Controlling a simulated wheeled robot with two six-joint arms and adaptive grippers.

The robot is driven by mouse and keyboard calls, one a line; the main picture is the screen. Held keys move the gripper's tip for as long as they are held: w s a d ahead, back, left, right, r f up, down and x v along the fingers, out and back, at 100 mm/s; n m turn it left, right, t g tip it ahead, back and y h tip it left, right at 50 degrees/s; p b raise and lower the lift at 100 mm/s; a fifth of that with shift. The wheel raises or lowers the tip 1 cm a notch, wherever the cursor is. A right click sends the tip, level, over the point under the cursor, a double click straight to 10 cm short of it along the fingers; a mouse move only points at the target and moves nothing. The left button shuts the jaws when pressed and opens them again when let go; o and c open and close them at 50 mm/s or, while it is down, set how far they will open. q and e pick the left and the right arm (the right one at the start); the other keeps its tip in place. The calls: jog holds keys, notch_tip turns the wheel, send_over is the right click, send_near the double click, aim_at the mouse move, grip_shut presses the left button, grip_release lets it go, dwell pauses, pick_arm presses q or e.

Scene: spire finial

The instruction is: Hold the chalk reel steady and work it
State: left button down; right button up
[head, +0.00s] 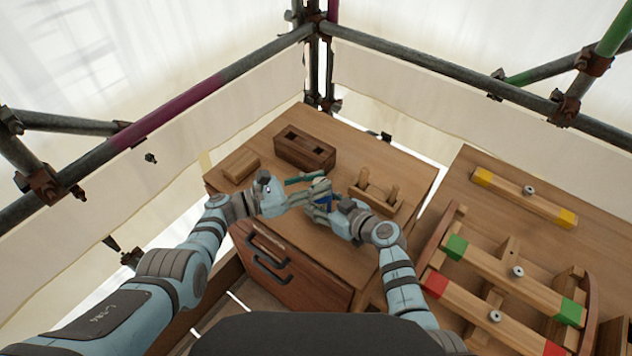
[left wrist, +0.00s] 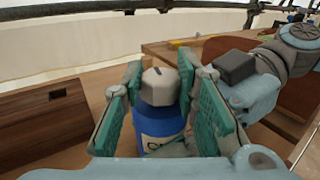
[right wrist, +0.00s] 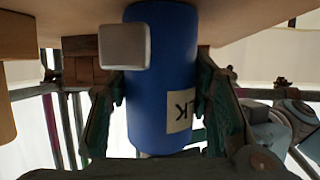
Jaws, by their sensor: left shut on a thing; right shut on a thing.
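The chalk reel (head: 324,203) is a blue cylinder with a pale label. It is held above the wooden cabinet top. In the left wrist view its pale faceted knob (left wrist: 160,87) sits on the blue body (left wrist: 158,126). My left gripper (head: 303,191) has its teal pads on both sides of the knob and is shut on it. My right gripper (head: 324,210) is shut around the blue body. In the right wrist view the body (right wrist: 160,105) stands between its fingers, with a pale square block (right wrist: 124,47) in front. The label is partly hidden.
A bench at right holds beams with coloured ends (head: 500,275). Scaffold tubes (head: 450,70) stand behind.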

pick_arm(q)
jog(key=shift+a, duration=0.1)
jog(key=c, duration=1.2)
grip_release()
jog(key=shift+a, duration=0.1)
jog(key=v, duration=1.2)
jog(key=shift+s, duration=0.1)
